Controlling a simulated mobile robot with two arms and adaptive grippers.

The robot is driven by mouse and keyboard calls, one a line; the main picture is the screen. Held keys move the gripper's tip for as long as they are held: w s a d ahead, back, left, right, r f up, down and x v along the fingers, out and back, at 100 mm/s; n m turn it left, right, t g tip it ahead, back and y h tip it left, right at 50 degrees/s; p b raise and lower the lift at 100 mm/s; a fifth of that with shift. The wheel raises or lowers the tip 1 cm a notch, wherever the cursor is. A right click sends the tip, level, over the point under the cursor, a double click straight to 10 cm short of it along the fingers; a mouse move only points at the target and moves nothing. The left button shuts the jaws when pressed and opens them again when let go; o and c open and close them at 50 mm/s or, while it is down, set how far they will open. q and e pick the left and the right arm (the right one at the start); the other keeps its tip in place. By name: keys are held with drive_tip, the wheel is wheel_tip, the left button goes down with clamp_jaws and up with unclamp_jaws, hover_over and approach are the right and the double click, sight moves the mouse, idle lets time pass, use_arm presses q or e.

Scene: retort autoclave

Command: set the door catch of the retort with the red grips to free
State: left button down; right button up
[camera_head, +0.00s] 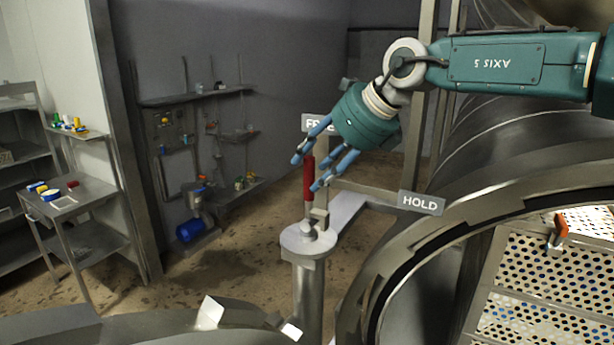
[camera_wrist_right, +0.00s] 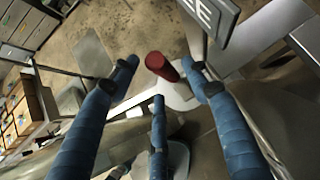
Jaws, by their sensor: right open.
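The door catch is a lever with a dark red grip (camera_head: 308,180), standing nearly upright on a round metal post top (camera_head: 308,240). A "HOLD" sign (camera_head: 421,202) is to its right. A second sign (camera_head: 310,121), partly hidden by my fingers, starts with "FR" and stands behind the grip. My right gripper (camera_head: 307,170) is open, its blue fingertips at the upper part of the grip. In the right wrist view the red grip (camera_wrist_right: 160,66) shows end-on between the spread fingers (camera_wrist_right: 158,82); contact cannot be told. My left gripper is out of view.
The round retort opening (camera_head: 375,290) is at the right, with a perforated basket (camera_head: 510,270) and an orange-red handle (camera_head: 560,232) inside. A metal side table (camera_head: 95,200) and a wall shelf (camera_head: 195,96) stand at the left. Bare floor lies between.

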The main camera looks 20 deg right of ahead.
drive_tip(key=v, duration=0.7)
drive_tip(key=shift+s+d, duration=0.1)
drive_tip(key=shift+s, duration=0.05)
